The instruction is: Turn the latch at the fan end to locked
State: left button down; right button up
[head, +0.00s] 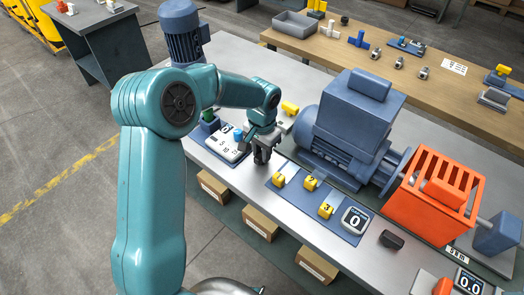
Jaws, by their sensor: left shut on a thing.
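My left gripper (262,156) points down over the front left part of the steel bench, beside a small white instrument panel. It is shut on a small grey thing that its fingers mostly hide; I cannot tell whether this is the latch. The blue motor (350,118) stands to its right, apart from it. A yellow piece (290,108) sits on a pale plate behind the gripper, near the motor's left end. No latch or locked mark can be made out clearly. My right gripper is not in view.
A blue plate (291,203) with several yellow numbered blocks and a display lies right of the gripper. An orange slotted guard (437,195) stands farther right, with a black knob (391,239) in front. A blue-grey upright motor (184,33) stands behind my arm.

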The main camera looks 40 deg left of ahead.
pick_arm(q)
jog(key=shift+r, duration=0.1)
jog(key=c, duration=0.9)
grip_release()
jog(key=shift+r, duration=0.1)
notch_tip(320, 180, up, 16)
jog(key=shift+r, duration=0.1)
jog(key=shift+s, duration=0.15)
